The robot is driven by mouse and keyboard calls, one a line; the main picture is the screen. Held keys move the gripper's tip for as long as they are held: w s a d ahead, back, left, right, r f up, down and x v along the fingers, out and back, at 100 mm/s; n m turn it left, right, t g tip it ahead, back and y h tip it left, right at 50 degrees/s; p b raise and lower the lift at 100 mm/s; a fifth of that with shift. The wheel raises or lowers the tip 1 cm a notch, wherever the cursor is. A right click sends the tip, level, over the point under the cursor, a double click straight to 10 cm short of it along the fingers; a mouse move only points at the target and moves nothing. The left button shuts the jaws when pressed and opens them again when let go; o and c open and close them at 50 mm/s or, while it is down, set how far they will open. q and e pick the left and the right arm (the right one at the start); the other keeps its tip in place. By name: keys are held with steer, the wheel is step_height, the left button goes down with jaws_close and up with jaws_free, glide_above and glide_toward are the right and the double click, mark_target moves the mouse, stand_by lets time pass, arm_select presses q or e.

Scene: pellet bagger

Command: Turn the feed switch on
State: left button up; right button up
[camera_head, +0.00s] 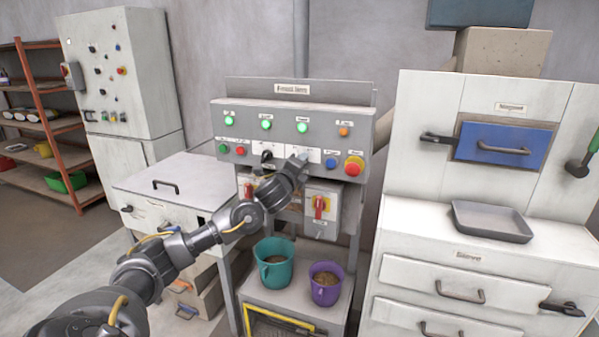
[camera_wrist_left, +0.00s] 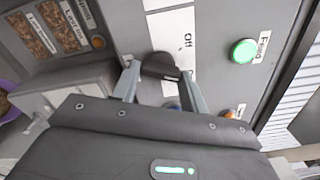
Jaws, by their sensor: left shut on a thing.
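The feed switch (camera_wrist_left: 160,66) is a dark rotary knob on the grey control panel (camera_head: 221,111), on a white plate where the word Off shows. My left gripper (camera_head: 302,162) reaches the panel from below and hides this knob in the head view. In the left wrist view my left gripper's fingers (camera_wrist_left: 160,80) are shut on the knob, one on each side. A green lamp labelled Feed (camera_wrist_left: 243,51) glows beside it. It also shows in the head view (camera_head: 302,127). The knob's exact pointing direction is hard to tell. My right gripper is not in view.
Another black knob (camera_head: 267,155) sits just left of my gripper. Below are a red-handled switch box (camera_head: 320,207), a teal bucket (camera_head: 274,264) and a purple bucket (camera_head: 325,284).

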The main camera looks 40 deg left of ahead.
arm_select(q)
steer(key=shift+f+m+b, duration=0.1)
steer(key=shift+m+b, duration=0.3)
steer(key=shift+m, duration=0.1)
steer(key=o, duration=1)
steer(key=b+v, duration=0.3)
steer(key=v, duration=0.7)
steer(key=shift+s+d+b, duration=0.2)
steer(key=shift+s+b, duration=0.1)
steer(key=shift+s, duration=0.05)
